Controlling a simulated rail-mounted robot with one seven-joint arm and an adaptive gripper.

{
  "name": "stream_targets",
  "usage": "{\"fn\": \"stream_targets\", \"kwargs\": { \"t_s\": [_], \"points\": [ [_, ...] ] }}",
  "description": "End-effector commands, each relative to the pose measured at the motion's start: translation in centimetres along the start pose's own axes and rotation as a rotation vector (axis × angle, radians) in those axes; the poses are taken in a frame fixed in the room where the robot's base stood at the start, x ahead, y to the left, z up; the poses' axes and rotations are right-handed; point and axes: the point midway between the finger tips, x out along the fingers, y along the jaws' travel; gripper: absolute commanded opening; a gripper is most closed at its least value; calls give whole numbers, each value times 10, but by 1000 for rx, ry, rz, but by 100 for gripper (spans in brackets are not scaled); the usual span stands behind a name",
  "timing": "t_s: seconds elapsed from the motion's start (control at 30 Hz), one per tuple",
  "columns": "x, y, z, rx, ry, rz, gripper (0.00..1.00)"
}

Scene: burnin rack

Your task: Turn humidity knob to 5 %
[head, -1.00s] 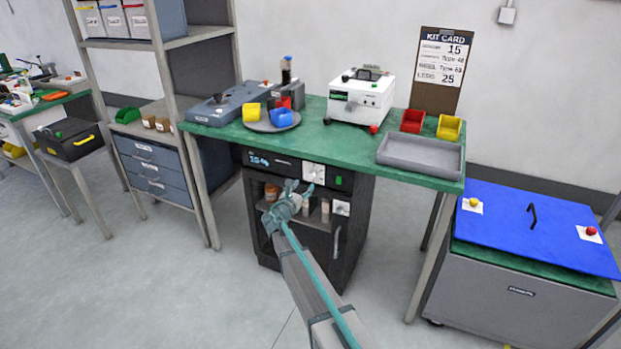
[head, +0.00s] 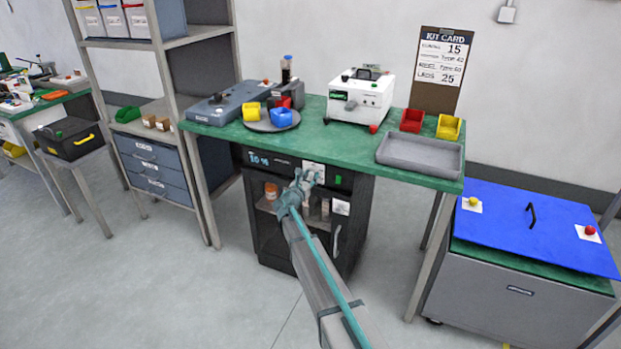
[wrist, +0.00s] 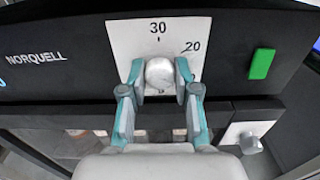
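The humidity knob (wrist: 160,73) is a pale round knob on a white dial plate (wrist: 120,38) on the front of the black cabinet. The plate shows "30" above the knob and "20" to its upper right; the rest of the scale is hidden. My gripper (wrist: 160,72) has one teal finger on each side of the knob, close to it, with what look like narrow gaps. In the head view my gripper (head: 306,181) covers much of the dial plate (head: 313,167). The cabinet's blue display (head: 259,160) appears to read about 10 %, but it is blurred.
A green button (wrist: 262,64) is right of the dial. A second white plate with a knob (wrist: 249,140) is lower right. The cabinet (head: 355,225) stands under the green table (head: 340,140), whose edge overhangs the panel. Bottles stand behind its glass door.

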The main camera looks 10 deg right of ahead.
Motion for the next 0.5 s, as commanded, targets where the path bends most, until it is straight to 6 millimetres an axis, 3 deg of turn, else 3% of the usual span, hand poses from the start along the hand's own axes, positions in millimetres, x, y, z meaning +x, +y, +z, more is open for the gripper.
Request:
{"fn": "stream_targets", "kwargs": {
  "t_s": [0.03, 0.13, 0.5],
  "points": [
    [0, 0, 0, 0, 0, 0, 14],
    [0, 0, 0, 0, 0, 0, 0],
    [0, 0, -3, 54, 0, 1, 0]
  ]
}}
